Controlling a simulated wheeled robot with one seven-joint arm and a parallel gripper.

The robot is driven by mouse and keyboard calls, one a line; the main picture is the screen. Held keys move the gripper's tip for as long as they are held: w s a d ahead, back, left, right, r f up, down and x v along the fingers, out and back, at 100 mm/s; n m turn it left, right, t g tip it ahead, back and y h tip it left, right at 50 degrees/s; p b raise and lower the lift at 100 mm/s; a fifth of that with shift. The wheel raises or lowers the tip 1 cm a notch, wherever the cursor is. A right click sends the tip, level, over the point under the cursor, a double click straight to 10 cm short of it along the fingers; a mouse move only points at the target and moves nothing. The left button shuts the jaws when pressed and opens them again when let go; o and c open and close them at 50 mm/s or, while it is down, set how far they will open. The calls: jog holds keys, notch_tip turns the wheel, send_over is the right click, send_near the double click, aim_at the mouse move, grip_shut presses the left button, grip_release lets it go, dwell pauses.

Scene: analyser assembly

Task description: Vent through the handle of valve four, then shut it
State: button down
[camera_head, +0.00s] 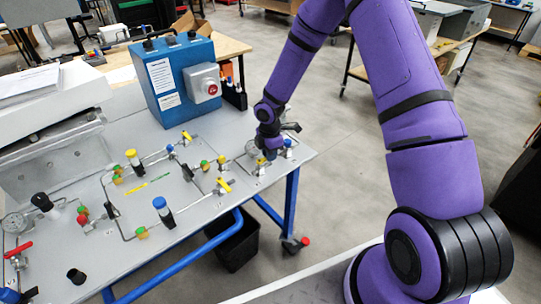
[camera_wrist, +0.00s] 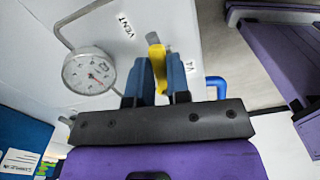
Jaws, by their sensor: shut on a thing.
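The yellow handle of valve four (camera_wrist: 160,68) stands between the two blue fingers of my gripper (camera_wrist: 161,82) in the wrist view. The gripper is shut on it. The handle's free end sticks out past the fingertips, close to the printed VENT label (camera_wrist: 126,26). A V4 label (camera_wrist: 190,66) shows beside the right finger. In the head view my gripper (camera_head: 268,150) is at the right end of the grey panel and hides most of this valve.
A round pressure gauge (camera_wrist: 90,71) sits just left of the fingers in the wrist view. The grey panel (camera_head: 150,210) carries pipes and other valves, including another yellow handle (camera_head: 224,185) and a red handle (camera_head: 18,250). A blue box (camera_head: 180,75) with a red button stands behind.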

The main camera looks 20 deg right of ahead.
jog(key=shift+w+n, duration=0.35)
jog(key=shift+n, duration=0.55)
jog(key=shift+a, duration=0.1)
jog(key=c, duration=1.1)
grip_release()
notch_tip(320, 180, up, 11)
jog(key=shift+f, duration=0.1)
